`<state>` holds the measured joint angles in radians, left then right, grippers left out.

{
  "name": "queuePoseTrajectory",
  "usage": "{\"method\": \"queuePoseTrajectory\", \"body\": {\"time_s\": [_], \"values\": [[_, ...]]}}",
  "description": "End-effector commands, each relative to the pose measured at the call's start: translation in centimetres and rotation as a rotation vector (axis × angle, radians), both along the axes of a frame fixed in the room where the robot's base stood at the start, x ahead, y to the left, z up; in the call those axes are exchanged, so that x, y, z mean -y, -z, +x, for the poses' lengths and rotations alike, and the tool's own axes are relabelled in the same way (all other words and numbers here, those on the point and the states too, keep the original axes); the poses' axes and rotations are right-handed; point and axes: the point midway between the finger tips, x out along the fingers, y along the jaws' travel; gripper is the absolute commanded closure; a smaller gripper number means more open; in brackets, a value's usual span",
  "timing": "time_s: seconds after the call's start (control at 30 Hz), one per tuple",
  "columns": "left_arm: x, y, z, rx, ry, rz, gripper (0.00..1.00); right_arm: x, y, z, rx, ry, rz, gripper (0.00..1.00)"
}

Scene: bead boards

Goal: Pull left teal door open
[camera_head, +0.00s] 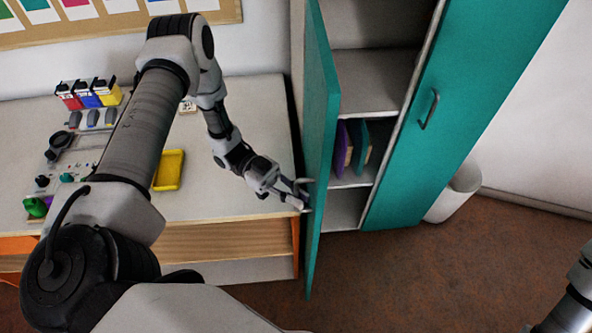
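The right teal door (450,100) is closed and has a grey handle (429,109). Only part of my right arm shows at the lower right edge; its gripper is out of view.
Open shelves (368,80) hold a purple board (341,149) and a teal board (360,147). A desk (222,190) at left carries a yellow tray (169,170) and several coloured bottles. A white bin (455,193) stands right of the cabinet. Brown floor in front is clear.

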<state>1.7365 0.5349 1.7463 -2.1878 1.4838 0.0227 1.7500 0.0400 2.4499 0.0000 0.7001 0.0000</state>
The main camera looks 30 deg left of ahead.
Motion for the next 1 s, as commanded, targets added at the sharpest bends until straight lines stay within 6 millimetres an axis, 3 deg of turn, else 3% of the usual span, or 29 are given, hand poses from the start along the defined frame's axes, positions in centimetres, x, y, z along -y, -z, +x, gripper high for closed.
{"method": "queuePoseTrajectory", "body": {"time_s": [0.03, 0.07, 0.47, 0.57, 0.8, 1.0], "values": [[0.0, -0.1, 0.1, 0.002, -0.002, 0.000, 0.86, 0.0, 0.0, 0.0, 0.000, 0.000, 0.000, 0.60], [0.0, -0.1, 0.1, 0.002, -0.002, 0.000, 0.78, 0.0, 0.0, 0.0, 0.000, 0.000, 0.000, 0.60], [-0.8, 0.0, 0.2, 0.002, -0.003, 0.000, 0.78, 0.0, 0.0, 0.0, 0.000, 0.000, 0.000, 0.60], [-2.5, 0.0, 0.3, 0.004, -0.005, 0.002, 0.78, 0.0, 0.0, 0.0, 0.000, 0.000, 0.000, 0.60], [-8.7, 0.0, 0.9, 0.004, -0.005, 0.002, 0.78, 0.0, 0.0, 0.0, 0.000, 0.000, 0.000, 0.60], [-11.7, 0.0, 1.1, 0.002, -0.003, 0.001, 0.78, 0.0, 0.0, 0.0, 0.000, 0.000, 0.000, 0.60]]}}
